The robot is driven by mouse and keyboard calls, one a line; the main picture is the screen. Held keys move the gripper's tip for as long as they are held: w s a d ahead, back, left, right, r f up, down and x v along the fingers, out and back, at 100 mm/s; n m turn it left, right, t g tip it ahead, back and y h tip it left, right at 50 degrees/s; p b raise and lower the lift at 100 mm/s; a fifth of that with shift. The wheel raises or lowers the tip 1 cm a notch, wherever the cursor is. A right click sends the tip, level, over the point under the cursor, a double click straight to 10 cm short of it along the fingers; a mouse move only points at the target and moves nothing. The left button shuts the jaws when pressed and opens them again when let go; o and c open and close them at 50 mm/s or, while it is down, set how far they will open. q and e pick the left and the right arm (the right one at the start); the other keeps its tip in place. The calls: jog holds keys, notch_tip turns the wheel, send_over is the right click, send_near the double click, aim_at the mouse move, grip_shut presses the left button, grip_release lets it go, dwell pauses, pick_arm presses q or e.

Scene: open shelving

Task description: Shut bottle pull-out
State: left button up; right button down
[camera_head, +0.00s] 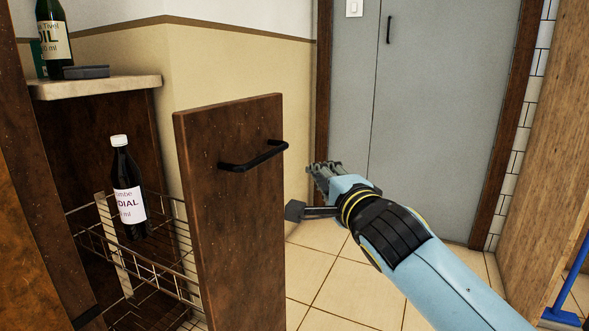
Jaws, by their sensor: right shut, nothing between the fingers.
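The bottle pull-out stands open. Its dark brown wooden front (230,210) carries a black bar handle (254,157) near the top. Behind the front is a wire basket (160,262), and a dark bottle (126,190) with a white cap and white label stands upright in it. My right gripper (312,188) is to the right of the front, a little lower than the handle. It looks apart from both, shut and empty. My left gripper is not in view.
A stone-topped counter (95,86) at upper left holds a green bottle (52,38) and a small grey dish (86,72). A grey door (440,110) stands behind. Tiled floor (335,275) is clear beside the front. A wooden panel (545,170) stands at right.

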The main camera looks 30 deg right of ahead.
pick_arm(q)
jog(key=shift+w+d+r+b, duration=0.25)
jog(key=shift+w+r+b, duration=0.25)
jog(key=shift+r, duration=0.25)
pick_arm(e)
jog(key=w+a, duration=0.2)
jog(key=w, duration=0.4)
jog(key=shift+w, duration=0.4)
